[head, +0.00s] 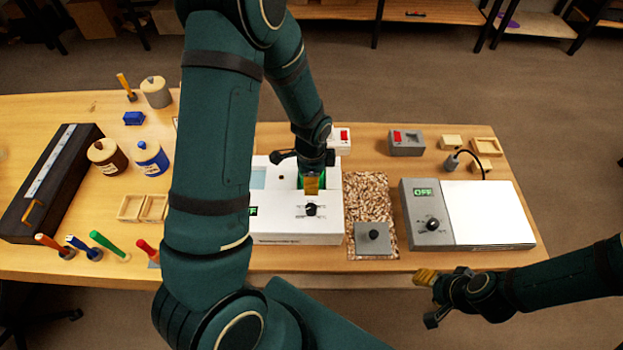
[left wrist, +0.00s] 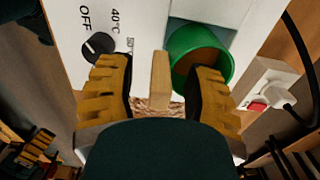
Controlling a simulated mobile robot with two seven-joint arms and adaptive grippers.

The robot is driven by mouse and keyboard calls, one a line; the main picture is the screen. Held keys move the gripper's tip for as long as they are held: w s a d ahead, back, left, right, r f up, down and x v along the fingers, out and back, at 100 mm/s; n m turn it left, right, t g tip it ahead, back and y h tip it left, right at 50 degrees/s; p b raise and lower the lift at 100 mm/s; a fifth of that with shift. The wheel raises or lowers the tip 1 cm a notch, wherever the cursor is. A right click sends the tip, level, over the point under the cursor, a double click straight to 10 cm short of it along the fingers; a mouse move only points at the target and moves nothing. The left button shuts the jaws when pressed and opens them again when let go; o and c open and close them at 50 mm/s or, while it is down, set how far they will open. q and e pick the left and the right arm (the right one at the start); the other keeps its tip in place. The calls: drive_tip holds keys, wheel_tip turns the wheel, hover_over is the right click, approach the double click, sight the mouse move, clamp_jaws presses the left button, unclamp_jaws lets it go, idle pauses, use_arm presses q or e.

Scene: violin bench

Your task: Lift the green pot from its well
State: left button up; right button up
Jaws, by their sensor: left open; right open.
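The green pot (left wrist: 186,42) sits in the white warmer (head: 290,222), with brown contents inside it. In the head view, the pot (head: 301,180) is mostly hidden by my left gripper (head: 312,178). In the left wrist view, the left gripper (left wrist: 160,92) is open, with its yellow fingers on both sides of a wooden bar (left wrist: 160,78). The bar stands beside the pot's rim; I cannot tell whether it joins the pot. The right finger overlaps the pot's near rim in the picture. My right gripper (head: 431,298) is open and empty beyond the bench's front edge.
A mat of brown chips (head: 367,200) with a grey block lies right of the warmer. A grey box with a white panel (head: 488,213) stands farther right. Brown (head: 107,156) and blue (head: 150,160) jars stand left. A red-switch box (head: 340,138) sits behind the warmer.

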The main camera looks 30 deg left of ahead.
use_arm(q)
drive_tip(key=shift+c, duration=0.3)
clamp_jaws()
